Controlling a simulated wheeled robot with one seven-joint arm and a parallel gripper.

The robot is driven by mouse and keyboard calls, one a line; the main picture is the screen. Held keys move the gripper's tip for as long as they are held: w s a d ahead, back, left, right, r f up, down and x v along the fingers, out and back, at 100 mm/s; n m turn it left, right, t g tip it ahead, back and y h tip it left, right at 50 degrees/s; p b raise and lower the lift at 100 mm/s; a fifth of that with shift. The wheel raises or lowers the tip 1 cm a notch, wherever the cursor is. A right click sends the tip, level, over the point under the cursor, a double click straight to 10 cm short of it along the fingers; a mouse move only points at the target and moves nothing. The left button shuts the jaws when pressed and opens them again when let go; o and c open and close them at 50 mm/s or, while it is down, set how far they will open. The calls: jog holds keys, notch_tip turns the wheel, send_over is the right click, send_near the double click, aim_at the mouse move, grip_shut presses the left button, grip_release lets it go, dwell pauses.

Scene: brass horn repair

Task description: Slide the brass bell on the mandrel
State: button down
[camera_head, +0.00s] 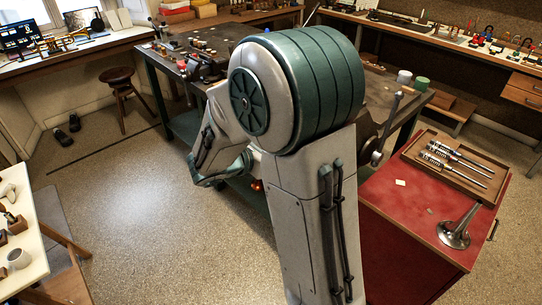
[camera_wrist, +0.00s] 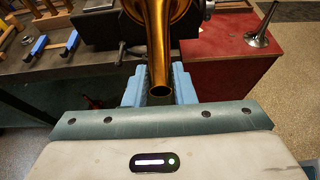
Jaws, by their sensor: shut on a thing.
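In the wrist view the brass bell (camera_wrist: 160,45) is held between the light blue fingers of my gripper (camera_wrist: 160,82). Its narrow open end points toward the camera, and its flare is at the far side, cut off by the top edge. My gripper is shut on the bell's narrow tube. In the head view my arm hides the gripper and the bell. A grey rod (camera_head: 386,122), possibly the mandrel, slants up at the bench's right end, partly behind my arm. I cannot tell how the bell stands relative to the mandrel.
A workbench (camera_head: 225,40) with tools lies beyond my arm. A red-topped cabinet (camera_head: 390,200) at right carries a wooden tray (camera_head: 411,151) of metal tools and a silver flared piece (camera_head: 455,234), also in the wrist view (camera_wrist: 262,28). A stool (camera_head: 118,76) stands left.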

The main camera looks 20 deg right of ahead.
jog(key=shift+w+d, duration=0.2)
jog(key=shift+d, duration=0.4)
jog(key=shift+w+d, duration=0.15)
jog(key=shift+d, duration=0.4)
jog(key=c, duration=1.1)
grip_release()
jog(key=shift+a, duration=0.1)
jog(key=b+v, duration=0.2)
jog(key=v, duration=1.1)
jog(key=shift+s+a+r, duration=0.1)
jog(key=shift+a+r, duration=0.15)
jog(key=shift+a, duration=0.05)
